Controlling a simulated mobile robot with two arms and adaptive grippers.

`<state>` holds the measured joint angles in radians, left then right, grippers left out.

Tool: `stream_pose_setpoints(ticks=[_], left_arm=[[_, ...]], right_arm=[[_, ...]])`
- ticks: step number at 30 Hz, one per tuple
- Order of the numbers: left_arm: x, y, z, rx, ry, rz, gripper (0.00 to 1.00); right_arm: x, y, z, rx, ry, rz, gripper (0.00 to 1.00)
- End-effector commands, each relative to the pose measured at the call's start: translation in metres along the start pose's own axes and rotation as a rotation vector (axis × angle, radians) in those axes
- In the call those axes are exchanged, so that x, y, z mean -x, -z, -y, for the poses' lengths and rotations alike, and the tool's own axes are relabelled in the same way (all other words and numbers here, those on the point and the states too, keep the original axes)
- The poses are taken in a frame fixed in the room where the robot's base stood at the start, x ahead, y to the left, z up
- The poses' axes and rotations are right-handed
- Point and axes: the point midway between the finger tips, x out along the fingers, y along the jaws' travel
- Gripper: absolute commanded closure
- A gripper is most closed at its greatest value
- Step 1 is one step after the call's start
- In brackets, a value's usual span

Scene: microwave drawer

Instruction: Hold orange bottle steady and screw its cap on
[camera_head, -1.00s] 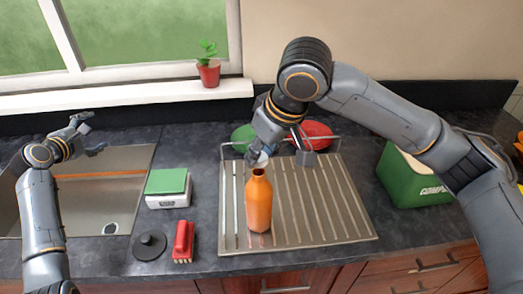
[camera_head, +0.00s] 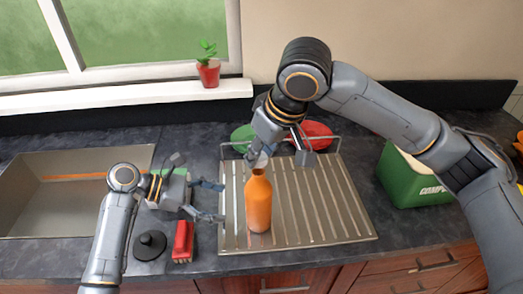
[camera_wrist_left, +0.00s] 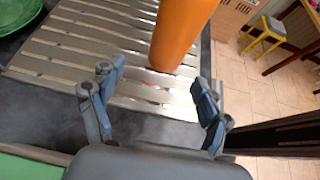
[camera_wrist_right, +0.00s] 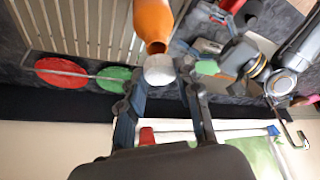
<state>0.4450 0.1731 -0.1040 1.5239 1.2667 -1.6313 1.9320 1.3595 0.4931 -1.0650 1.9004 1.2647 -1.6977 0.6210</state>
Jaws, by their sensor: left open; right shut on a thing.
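The orange bottle (camera_head: 258,203) stands upright on the metal draining rack. It also shows in the left wrist view (camera_wrist_left: 176,35), beyond my open fingers, and in the right wrist view (camera_wrist_right: 152,20). My left gripper (camera_head: 222,202) is open and empty, just left of the bottle, with its fingers pointing at it. My right gripper (camera_head: 262,155) is shut on the white cap (camera_wrist_right: 159,70), at the bottle's mouth. The dark mouth opening shows next to the cap in the right wrist view. Whether the cap touches the neck I cannot tell.
The ribbed draining rack (camera_head: 310,205) has free room right of the bottle. Green and red plates (camera_head: 318,131) stand behind it. A red brush (camera_head: 183,240) and a black lid-like disc (camera_head: 150,246) lie at front left. A green box (camera_head: 412,180) stands at right.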

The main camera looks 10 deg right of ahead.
Motion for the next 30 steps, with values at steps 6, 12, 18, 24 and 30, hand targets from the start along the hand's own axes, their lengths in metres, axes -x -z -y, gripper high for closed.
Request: stream_pose_setpoints(ticks=[6, 12, 18, 24, 30], left_arm=[[-0.013, -0.002, 0.012, 0.021, 0.044, 0.007, 0.23], [-0.037, -0.003, 0.013, 0.020, 0.044, 0.008, 0.23], [-0.067, -0.003, 0.014, 0.019, 0.043, 0.007, 0.23], [-0.091, -0.003, 0.015, 0.018, 0.040, 0.006, 0.23], [-0.103, -0.003, 0.015, 0.019, 0.039, 0.006, 0.23]], right_arm=[[0.000, 0.000, 0.000, 0.000, 0.000, 0.000, 0.77], [0.000, 0.000, 0.000, 0.000, 0.000, 0.000, 0.77], [0.000, 0.000, 0.000, 0.000, 0.000, 0.000, 0.77], [0.000, 0.000, 0.000, 0.000, 0.000, 0.000, 0.77], [0.000, 0.000, 0.000, 0.000, 0.000, 0.000, 0.77]])
